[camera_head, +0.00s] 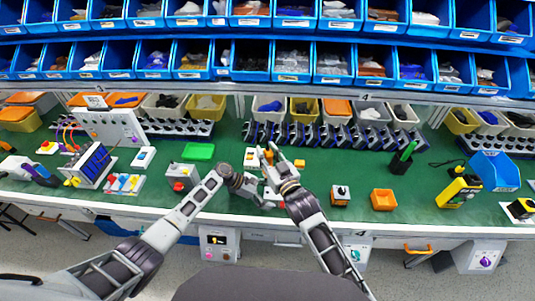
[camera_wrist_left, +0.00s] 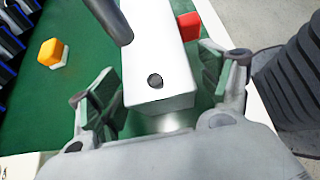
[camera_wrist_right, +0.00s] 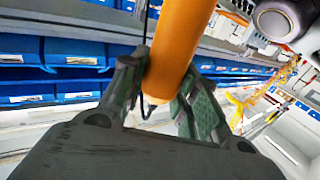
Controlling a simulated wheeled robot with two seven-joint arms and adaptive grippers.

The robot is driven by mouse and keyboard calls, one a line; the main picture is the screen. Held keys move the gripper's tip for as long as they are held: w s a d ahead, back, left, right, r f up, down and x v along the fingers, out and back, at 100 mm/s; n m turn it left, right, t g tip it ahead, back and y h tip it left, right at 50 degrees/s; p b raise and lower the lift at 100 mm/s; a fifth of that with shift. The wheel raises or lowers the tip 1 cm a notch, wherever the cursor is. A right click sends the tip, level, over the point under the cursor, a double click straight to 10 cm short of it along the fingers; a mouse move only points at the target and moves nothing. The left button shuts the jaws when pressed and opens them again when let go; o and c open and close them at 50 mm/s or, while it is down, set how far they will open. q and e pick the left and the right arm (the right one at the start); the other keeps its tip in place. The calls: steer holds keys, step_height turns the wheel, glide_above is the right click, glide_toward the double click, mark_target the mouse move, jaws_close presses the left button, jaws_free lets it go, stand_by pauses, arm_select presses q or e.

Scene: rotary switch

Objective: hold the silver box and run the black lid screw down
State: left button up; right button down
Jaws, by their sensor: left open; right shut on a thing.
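In the left wrist view the silver box (camera_wrist_left: 148,55) lies between the spread fingers of my left gripper (camera_wrist_left: 160,84), with gaps at the fingertips. The black screw (camera_wrist_left: 155,81) is a dark round spot on its pale face. A dark shaft (camera_wrist_left: 110,18) reaches in from the top, over the box; its tip is apart from the screw in the picture. In the right wrist view my right gripper (camera_wrist_right: 163,85) is shut on an orange screwdriver handle (camera_wrist_right: 180,40). In the head view both grippers are close together, and the arms partly hide the box.
A yellow button (camera_wrist_left: 50,52) on a white base and a red part (camera_wrist_left: 188,26) are near the box. A red-buttoned grey box (camera_head: 182,177) stands to the left. Blue bins (camera_head: 250,58) line the back.

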arm_select(q)
steer(key=shift+a, duration=0.1)
steer(key=v, duration=1.1)
steer(key=shift+a+r, duration=0.25)
steer(key=shift+a, duration=0.05)
stand_by(0.3)
